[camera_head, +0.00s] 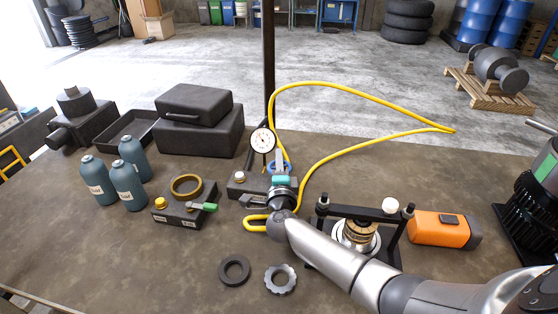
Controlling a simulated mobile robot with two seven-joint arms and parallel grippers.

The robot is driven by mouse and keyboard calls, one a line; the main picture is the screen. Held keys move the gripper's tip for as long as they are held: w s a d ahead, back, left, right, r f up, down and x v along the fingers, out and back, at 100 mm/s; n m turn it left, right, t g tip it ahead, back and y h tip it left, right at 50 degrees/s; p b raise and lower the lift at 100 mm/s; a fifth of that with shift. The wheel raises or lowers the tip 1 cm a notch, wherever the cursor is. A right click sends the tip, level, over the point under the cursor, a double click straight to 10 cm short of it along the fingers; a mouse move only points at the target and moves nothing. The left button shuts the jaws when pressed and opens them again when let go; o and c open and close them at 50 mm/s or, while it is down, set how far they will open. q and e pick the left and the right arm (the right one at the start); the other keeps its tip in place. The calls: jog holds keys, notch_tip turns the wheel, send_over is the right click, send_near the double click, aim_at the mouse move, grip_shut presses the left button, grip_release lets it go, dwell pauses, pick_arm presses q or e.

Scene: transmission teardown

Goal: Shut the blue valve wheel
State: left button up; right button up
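The blue valve wheel (289,168) shows as a small blue rim beside the gauge stand at the middle of the table. Most of it is hidden behind my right gripper (280,168). My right arm reaches in from the lower right, and the gripper's end is at the wheel, overlapping it in the picture. I cannot tell whether the fingers touch the wheel or how far apart they are. My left gripper is not in view.
A pressure gauge (263,140) stands just left of the wheel. A yellow hose (365,93) loops behind it. A black press frame (365,212) and an orange box (444,229) stand to the right. A block with a green lever (187,207) and several bottles (128,184) stand left.

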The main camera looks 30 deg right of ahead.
grip_shut()
jog(key=shift+f, duration=0.1)
jog(key=m+g+h, duration=0.1)
jog(key=m+h, duration=0.1)
jog(key=shift+s+d+h, duration=0.1)
jog(key=shift+h, duration=0.2)
jog(key=shift+s+d+f+m+g+h+b, duration=0.1)
jog(key=shift+m+g+h+b, duration=0.25)
jog(key=shift+g+h, duration=0.2)
jog(key=shift+d+f+m+g+h+b, duration=0.1)
jog(key=shift+m+g+h+b, duration=0.15)
jog(key=shift+m+g+h, duration=0.25)
jog(key=m+g+h+b, duration=0.1)
jog(key=b, duration=0.1)
jog(key=m+g+h+b, duration=0.1)
jog(key=g+b, duration=0.1)
jog(key=s+m+g+h+b, duration=0.1)
jog(key=m+g+h+b, duration=0.1)
jog(key=shift+d, duration=0.35)
jog(key=shift+s+d+r+m+g+h+b, duration=0.1)
jog(key=shift+m+g+h+b, duration=0.15)
jog(key=shift+m+g+b, duration=0.3)
jog(key=shift+s+r+m+g+h+b, duration=0.1)
jog(key=shift+m+g+h+b, duration=0.15)
jog(key=shift+g+b, duration=0.5)
